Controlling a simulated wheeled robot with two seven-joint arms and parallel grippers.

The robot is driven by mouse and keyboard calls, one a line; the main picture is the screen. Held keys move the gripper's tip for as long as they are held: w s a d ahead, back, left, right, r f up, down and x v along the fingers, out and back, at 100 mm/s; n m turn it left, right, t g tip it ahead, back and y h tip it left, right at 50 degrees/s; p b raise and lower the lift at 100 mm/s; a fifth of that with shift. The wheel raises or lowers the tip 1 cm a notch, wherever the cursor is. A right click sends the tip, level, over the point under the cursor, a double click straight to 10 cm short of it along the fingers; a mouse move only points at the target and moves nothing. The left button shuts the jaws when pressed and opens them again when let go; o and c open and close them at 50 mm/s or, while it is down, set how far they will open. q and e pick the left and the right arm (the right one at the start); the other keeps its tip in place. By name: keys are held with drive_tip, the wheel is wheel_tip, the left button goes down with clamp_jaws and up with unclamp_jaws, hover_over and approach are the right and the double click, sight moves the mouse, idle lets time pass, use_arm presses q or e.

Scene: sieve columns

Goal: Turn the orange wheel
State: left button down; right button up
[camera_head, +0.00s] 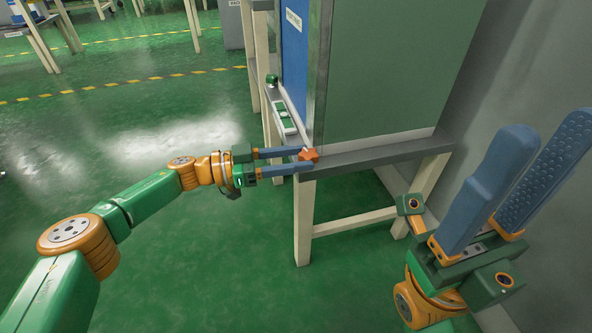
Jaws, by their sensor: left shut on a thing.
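The orange wheel (309,155) is a small knob at the near corner of the cabinet's bench, just above a cream leg. My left gripper (303,160) reaches in from the left with its two blue fingers on either side of the wheel, shut on it. The fingertips hide part of the wheel. My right gripper (525,185) is in the right foreground, close to the camera. Its two blue fingers point up and stand apart, with nothing between them.
A large green and blue cabinet (390,70) stands on a grey-topped bench (385,150) with cream legs. A green button (271,80) and a small panel (284,117) are on its left side. A grey wall is at right. Open green floor (190,260) lies at left.

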use_arm(q)
drive_tip(key=shift+g+b, duration=0.3)
drive_tip(key=shift+c, duration=1.9)
unclamp_jaws()
drive_tip(key=shift+a+r, duration=0.1)
drive_tip(key=shift+a, duration=0.25)
drive_tip(key=p+v, duration=0.2)
drive_tip(key=v, duration=0.4)
drive_tip(key=shift+a, duration=0.15)
